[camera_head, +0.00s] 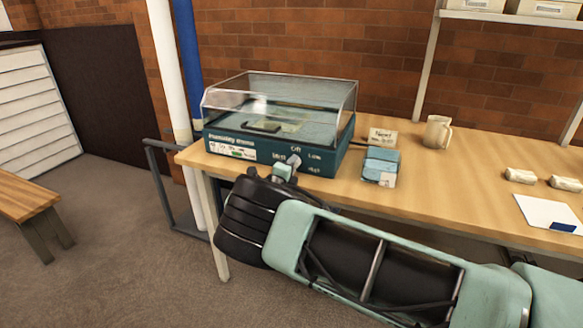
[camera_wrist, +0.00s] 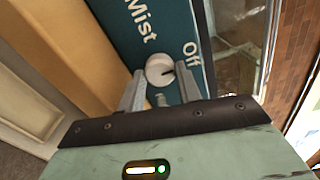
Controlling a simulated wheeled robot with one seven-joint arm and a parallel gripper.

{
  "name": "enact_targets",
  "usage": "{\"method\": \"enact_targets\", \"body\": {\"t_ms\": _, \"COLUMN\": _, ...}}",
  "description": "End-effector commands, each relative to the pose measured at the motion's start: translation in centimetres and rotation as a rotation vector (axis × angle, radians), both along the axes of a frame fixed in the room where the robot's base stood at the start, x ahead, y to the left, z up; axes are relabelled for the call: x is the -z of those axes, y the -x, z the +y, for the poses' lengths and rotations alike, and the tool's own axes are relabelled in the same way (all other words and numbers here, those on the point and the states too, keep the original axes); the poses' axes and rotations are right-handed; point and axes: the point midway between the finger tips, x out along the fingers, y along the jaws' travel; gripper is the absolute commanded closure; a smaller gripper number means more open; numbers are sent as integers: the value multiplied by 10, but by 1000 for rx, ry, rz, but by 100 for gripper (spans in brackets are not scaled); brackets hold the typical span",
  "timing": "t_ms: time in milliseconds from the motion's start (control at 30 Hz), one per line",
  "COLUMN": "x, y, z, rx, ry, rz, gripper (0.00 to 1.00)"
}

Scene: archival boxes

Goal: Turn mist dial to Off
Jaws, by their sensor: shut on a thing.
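The mist dial (camera_wrist: 160,66) is a round pale knob on the dark teal front of the humidity dome box (camera_head: 230,142). In the wrist view it sits between the word Mist and the word Off, and a short dark mark on it points roughly towards Off. The dial also shows in the head view (camera_head: 295,159), below Off, with Low and High to its right. My gripper (camera_head: 284,170) is at the box front, its two grey fingers on either side of the dial and shut on it.
The box has a clear lid (camera_head: 285,90) and stands on the left end of a wooden table (camera_head: 445,195). A bench (camera_head: 25,195) stands left.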

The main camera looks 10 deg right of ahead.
Motion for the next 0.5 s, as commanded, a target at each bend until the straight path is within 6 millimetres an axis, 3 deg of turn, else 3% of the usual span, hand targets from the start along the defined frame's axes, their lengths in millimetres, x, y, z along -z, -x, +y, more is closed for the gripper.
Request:
{"method": "enact_targets", "body": {"t_ms": 267, "x": 2, "y": 1, "z": 1, "rx": -1, "ry": -2, "rz": 2, "gripper": 89}}
{"method": "enact_targets", "body": {"t_ms": 300, "x": 2, "y": 1, "z": 1, "rx": -1, "ry": -2, "rz": 2, "gripper": 63}}
{"method": "enact_targets", "body": {"t_ms": 367, "x": 2, "y": 1, "z": 1, "rx": -1, "ry": -2, "rz": 2, "gripper": 46}}
{"method": "enact_targets", "body": {"t_ms": 500, "x": 2, "y": 0, "z": 1, "rx": -1, "ry": -2, "rz": 2, "gripper": 44}}
